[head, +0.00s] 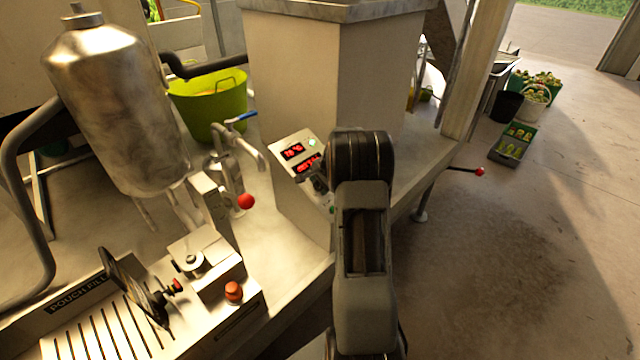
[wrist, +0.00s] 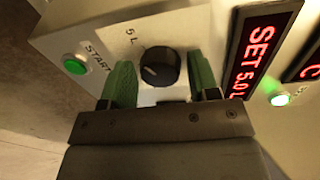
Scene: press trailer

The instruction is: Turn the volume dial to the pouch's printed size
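The volume dial (wrist: 163,66), a black round knob with a pale pointer line, is on the light panel in the wrist view. A "5 L" mark is printed beside it. The red display (wrist: 250,55) next to it reads SET 5.0, its unit partly cut off. My gripper (wrist: 161,62) has its two green fingers on either side of the dial, with a narrow gap showing at each side. It is open and holds nothing. In the head view the control panel (head: 291,150) shows, but my arm hides the dial and the fingertips. I cannot make out a pouch or its printed size.
A green START button (wrist: 75,66) lies left of the dial and a lit green lamp (wrist: 280,100) to the right. In the head view, the pouch-fill station (head: 84,300) has a red button (head: 234,291). A red-knobbed lever (head: 245,202) stands near a steel tank (head: 115,100).

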